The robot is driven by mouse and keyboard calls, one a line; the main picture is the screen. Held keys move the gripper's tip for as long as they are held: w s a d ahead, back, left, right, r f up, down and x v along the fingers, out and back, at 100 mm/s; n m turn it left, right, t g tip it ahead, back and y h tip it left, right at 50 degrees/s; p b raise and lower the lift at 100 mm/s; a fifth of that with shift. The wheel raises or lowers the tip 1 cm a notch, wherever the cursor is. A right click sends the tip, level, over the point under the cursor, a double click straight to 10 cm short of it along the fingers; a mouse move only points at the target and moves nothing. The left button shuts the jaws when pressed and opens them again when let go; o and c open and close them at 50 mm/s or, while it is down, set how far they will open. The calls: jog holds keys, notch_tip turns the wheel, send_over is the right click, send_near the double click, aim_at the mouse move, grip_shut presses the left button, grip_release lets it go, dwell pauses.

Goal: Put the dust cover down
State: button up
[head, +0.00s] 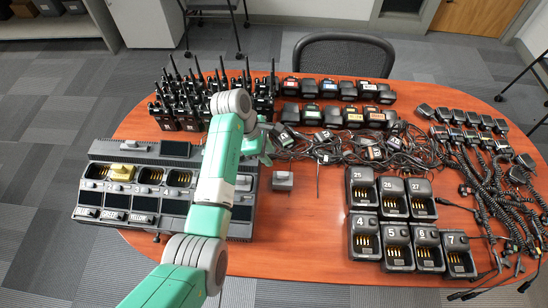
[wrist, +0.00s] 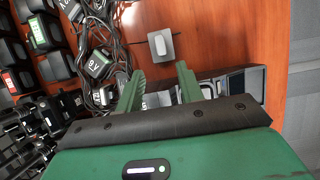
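A small grey dust cover (head: 283,180) with a paler raised grip lies flat on the bare wood just right of the multi-slot charger (head: 150,222). In the wrist view the dust cover (wrist: 160,45) lies beyond my fingertips, apart from them. My gripper (wrist: 159,78) is open, with its two green fingers spread and nothing held between them. In the head view my gripper (head: 262,150) is above the table, behind the dust cover, and my arm hides part of its fingers. My arm also hides part of the charger.
A yellow piece (head: 121,173) sits in one charger slot. Upright radios (head: 190,105) stand behind the charger. Tangled cables and small packs (head: 340,147) lie right of my gripper. Numbered single chargers (head: 395,240) stand at the right front. Bare wood surrounds the dust cover's front.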

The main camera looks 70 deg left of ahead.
jog(key=shift+s+r, duration=0.1)
jog(key=shift+r, duration=0.2)
jog(key=w+d+r+m+t+y, duration=0.2)
jog(key=w+d+r+m+y, duration=0.2)
jog(key=w+r+m, duration=0.5)
jog(key=w+d+r+m+t+y, duration=0.1)
jog(key=w+d+r+m+t, duration=0.2)
jog(key=w+d+r, duration=0.4)
jog(key=w+d+r+m+t+y, duration=0.1)
jog(key=w+d+r+m+t, duration=0.2)
jog(key=r, duration=0.5)
jog(key=w+d+r+m+t, duration=0.25)
jog(key=w+d+r, duration=0.25)
jog(key=d+r, duration=0.25)
jog(key=s+d+r+m+t, duration=0.3)
jog(key=d+r+m+t, duration=0.3)
jog(key=d+r, duration=0.7)
jog(key=s+d+r+m+t+h, duration=0.4)
jog(key=s+d+r+m, duration=0.3)
jog(key=s+d+r, duration=0.4)
jog(key=shift+s+d+r+m, duration=0.35)
jog(key=shift+d+r, duration=0.25)
jog(key=shift+d, duration=0.05)
